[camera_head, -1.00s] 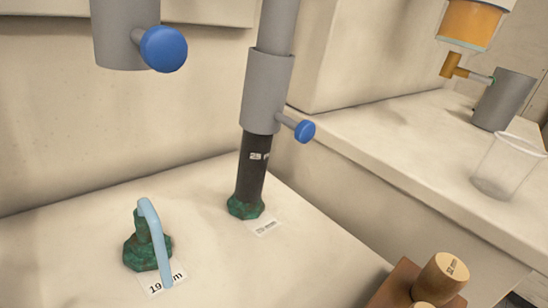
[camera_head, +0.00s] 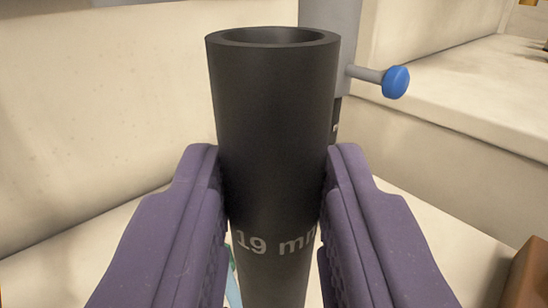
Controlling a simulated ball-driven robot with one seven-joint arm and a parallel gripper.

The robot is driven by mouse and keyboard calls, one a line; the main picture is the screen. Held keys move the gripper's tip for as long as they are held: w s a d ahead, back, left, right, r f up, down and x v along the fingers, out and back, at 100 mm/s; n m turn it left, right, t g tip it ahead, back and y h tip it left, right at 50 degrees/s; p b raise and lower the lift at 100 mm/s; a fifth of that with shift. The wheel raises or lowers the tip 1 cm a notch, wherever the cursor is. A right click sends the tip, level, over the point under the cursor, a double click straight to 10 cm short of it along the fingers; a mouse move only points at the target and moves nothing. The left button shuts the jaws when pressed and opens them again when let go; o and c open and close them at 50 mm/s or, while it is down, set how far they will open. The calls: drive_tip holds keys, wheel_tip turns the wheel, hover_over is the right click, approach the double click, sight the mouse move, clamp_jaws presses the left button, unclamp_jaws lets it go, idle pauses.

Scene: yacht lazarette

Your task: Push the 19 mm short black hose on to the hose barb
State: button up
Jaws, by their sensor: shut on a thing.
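A short black hose (camera_head: 272,130) stands upright in the middle of the view, its open upper end facing up and "19 mm" printed on its side. My gripper (camera_head: 274,185) is shut on it, with one purple finger on each side. The lower end of the hose is out of frame. The 19 mm hose barb is hidden behind the hose and fingers, so I cannot tell whether they touch. A sliver of a light blue piece (camera_head: 233,277) shows just left of the hose's lower part.
Behind the hose to the right is a grey fitting (camera_head: 346,45) with a blue knob (camera_head: 396,82) on its side. A pale bench (camera_head: 470,95) is at the right. The corner of a brown block (camera_head: 530,272) shows at lower right.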

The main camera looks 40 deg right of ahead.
drive_tip(key=shift+w+f+b, duration=0.1)
drive_tip(key=shift+w+b, duration=0.7)
drive_tip(key=shift+w, duration=3.85)
clamp_jaws()
drive_tip(key=shift+s+f+b, duration=0.1)
drive_tip(key=shift+f+b, duration=1.55)
drive_tip(key=shift+f, duration=0.5)
drive_tip(key=o, duration=1.1)
unclamp_jaws()
